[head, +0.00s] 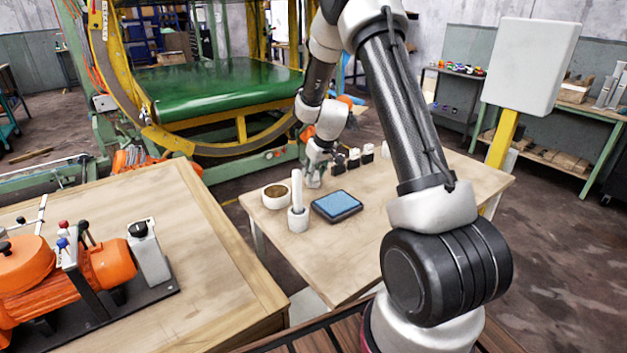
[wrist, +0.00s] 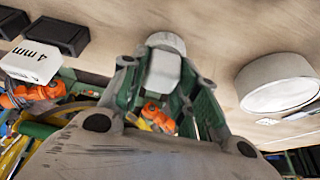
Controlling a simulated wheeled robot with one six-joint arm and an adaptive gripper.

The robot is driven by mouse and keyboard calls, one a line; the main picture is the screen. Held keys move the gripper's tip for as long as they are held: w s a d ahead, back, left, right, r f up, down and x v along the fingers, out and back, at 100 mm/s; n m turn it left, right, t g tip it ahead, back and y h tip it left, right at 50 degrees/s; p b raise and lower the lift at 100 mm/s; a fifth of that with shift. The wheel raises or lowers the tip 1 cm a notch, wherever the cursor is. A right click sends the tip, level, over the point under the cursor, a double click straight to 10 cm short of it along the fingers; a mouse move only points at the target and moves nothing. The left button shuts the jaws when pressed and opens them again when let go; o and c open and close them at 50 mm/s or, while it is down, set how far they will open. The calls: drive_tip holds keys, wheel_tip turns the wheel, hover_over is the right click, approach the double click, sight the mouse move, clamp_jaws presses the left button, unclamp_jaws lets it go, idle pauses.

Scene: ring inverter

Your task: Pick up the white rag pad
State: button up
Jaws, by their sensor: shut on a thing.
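My gripper (wrist: 160,85) is shut on a pale block-like piece, which I take to be the white rag pad (wrist: 165,68), in the wrist view. The green fingers stand on both sides of it. A rounded pale end shows beyond it. In the head view my gripper (head: 315,178) is low over the far left part of the wooden table. The pad is mostly hidden by the fingers there, and I cannot tell whether it touches the tabletop.
The table's (head: 430,168) right side is clear.

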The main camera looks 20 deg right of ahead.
wheel_tip(320, 180, up, 10)
idle(0.6)
